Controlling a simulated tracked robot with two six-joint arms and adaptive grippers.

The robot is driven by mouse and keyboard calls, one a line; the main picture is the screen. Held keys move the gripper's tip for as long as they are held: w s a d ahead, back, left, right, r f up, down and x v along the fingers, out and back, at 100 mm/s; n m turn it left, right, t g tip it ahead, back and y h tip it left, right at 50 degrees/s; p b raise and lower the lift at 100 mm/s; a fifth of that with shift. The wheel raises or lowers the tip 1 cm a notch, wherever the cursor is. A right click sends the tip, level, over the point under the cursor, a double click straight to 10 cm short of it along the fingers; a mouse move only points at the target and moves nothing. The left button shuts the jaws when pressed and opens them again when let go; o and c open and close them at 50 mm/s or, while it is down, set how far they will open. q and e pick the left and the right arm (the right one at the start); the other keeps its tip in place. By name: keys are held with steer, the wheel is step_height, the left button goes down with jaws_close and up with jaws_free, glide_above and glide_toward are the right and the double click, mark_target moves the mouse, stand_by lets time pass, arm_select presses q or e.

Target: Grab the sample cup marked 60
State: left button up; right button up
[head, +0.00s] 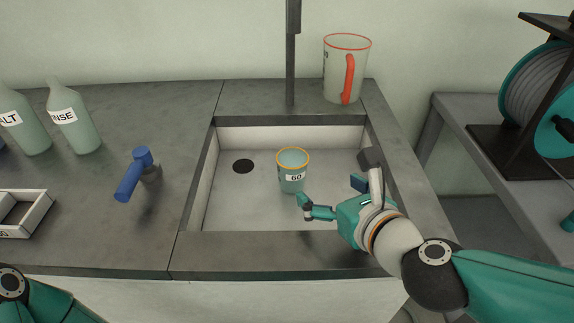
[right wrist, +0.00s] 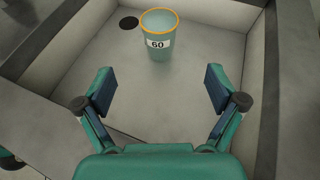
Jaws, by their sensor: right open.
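The sample cup marked 60 (head: 292,171) is a greenish see-through cup with a yellow-orange rim and a white label. It stands upright on the floor of the sink (head: 232,205). In the right wrist view the cup (right wrist: 158,36) is ahead of the fingers, slightly left of the middle between them. My right gripper (head: 332,198) is open and empty, to the right of and nearer than the cup, apart from it. In the right wrist view its fingers (right wrist: 160,88) are spread wide. Of my left arm only a part shows at the bottom left; its gripper is out of view.
The sink walls surround the cup, with a dark drain (head: 243,166) to its left. A jug with a red handle (head: 338,75) stands behind. Left on the counter are a blue tap-like handle (head: 131,181), labelled bottles (head: 76,125) and a tray (head: 42,211). A reel (head: 534,84) is right.

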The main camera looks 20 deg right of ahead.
steer(key=shift+p+x, duration=0.65)
steer(key=shift+x, duration=0.8)
glide_toward(287, 155)
steer(key=shift+w+a+f+p, duration=0.1)
steer(key=shift+w+f+p, duration=0.25)
steer(key=shift+w+f, duration=0.4)
steer(key=shift+w, duration=0.5)
steer(key=x, duration=0.4)
steer(key=shift+w+p, duration=0.2)
steer(key=shift+p, duration=0.15)
steer(key=c, duration=1.4)
steer(key=shift+o, duration=0.2)
